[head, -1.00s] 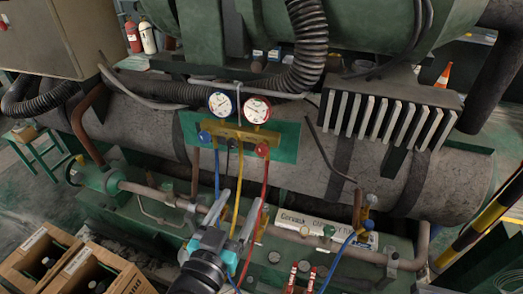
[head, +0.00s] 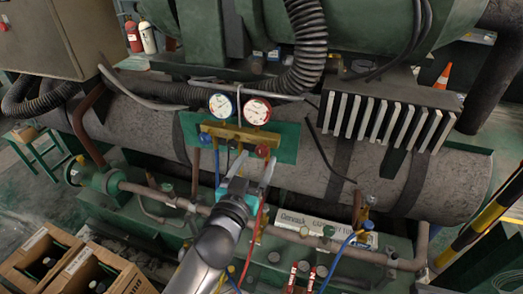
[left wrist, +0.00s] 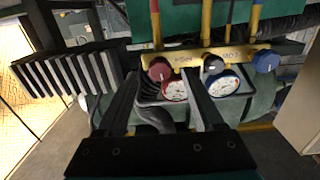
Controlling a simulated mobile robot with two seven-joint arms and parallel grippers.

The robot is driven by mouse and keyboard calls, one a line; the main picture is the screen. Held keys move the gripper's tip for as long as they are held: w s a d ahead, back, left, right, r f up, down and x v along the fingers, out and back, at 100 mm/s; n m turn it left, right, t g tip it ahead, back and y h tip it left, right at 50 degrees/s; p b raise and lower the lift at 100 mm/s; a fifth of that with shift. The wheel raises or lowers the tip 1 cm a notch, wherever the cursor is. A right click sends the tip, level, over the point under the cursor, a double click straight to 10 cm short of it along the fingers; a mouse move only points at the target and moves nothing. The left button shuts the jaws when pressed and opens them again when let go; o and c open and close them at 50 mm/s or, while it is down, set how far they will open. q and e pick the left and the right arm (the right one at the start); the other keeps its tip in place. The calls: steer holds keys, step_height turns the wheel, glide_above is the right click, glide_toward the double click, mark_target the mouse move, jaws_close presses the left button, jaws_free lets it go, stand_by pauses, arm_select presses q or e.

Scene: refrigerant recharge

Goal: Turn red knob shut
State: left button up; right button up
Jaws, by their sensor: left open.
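The red knob (head: 262,151) sits at the right end of the brass gauge manifold (head: 225,132), below the red-rimmed gauge (head: 257,111). My left gripper (head: 257,160) is open in front of it, fingers pointing at the manifold. In the left wrist view the red knob (left wrist: 159,70) shows between the two fingertips (left wrist: 161,73), with clear space on both sides. I cannot tell how much depth lies between fingertips and knob. The right gripper is not in view.
The blue knob (head: 205,137) is at the manifold's other end, with a black knob (left wrist: 212,65) between. A red hose (head: 252,232) hangs close beside my left gripper. A finned block (head: 385,115) stands to the right. Cardboard boxes (head: 75,270) stand at lower left.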

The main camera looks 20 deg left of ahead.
mark_target(260, 154)
arm_select(q)
steer(key=shift+w, duration=2.1)
steer(key=shift+c, duration=0.2)
jaws_close()
